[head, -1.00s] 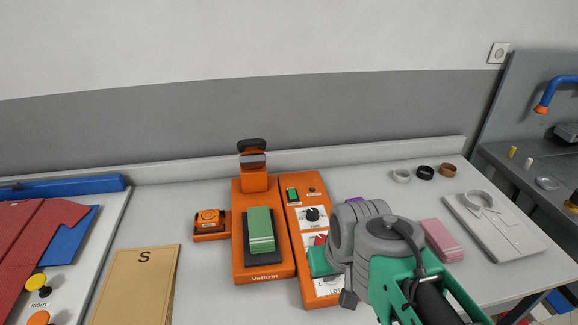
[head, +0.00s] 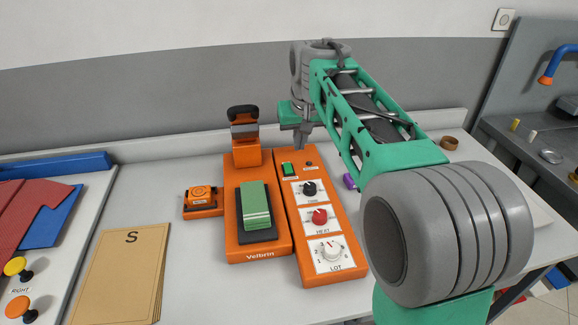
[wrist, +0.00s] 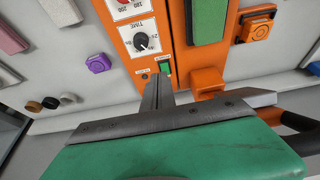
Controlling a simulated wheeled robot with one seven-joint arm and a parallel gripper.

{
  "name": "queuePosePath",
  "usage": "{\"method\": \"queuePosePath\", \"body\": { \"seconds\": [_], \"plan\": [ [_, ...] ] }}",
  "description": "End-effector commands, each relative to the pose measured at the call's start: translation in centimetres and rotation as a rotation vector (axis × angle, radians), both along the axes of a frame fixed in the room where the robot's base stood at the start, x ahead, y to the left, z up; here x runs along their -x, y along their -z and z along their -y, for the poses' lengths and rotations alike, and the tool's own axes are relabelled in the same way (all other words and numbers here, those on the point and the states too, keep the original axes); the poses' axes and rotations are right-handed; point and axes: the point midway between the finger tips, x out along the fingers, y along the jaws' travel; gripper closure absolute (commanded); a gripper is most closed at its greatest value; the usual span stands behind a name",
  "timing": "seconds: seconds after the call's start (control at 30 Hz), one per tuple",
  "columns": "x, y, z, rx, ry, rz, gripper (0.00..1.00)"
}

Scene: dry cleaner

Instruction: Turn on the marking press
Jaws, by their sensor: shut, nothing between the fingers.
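The orange marking press (head: 236,240), labelled Velbrin, stands on the counter with a green striped pad on its bed. Its orange control panel (head: 290,232) is on its right. The panel carries a green switch (head: 288,168), a small dark lamp (head: 309,163), a black TIME knob (head: 310,188), a red HEAT knob (head: 320,216) and a white LOT knob (head: 331,252). My gripper (head: 302,143) is shut and empty above the panel's far end. In the wrist view the fingertips (wrist: 160,78) are close to the green switch (wrist: 165,68); contact cannot be told.
An orange stamp-like block (head: 203,203) sits left of the press, and a brown folder (head: 118,265) marked S lies farther left. A purple piece (head: 349,181) is right of the panel. The wall is close behind. My arm hides much of the right counter.

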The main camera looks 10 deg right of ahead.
Motion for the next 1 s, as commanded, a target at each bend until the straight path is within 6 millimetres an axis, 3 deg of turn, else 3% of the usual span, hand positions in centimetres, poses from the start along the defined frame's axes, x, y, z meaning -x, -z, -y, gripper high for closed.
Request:
{"method": "queuePosePath", "body": {
  "seconds": [0.03,0.1,0.23,0.67,0.77,1.0],
  "plan": [
    [-3.1,1.5,0.0,-0.001,0.002,-0.001,1.00],
    [-6.2,2.0,0.0,-0.001,0.004,0.003,1.00],
    [-9.3,2.7,-0.1,-0.002,0.005,0.010,1.00],
    [-10.1,2.9,-0.1,-0.002,0.006,0.012,1.00],
    [-10.4,3.8,0.0,-0.002,0.006,0.010,1.00],
    [-12.1,8.4,0.0,-0.002,0.006,0.008,1.00]
  ]
}}
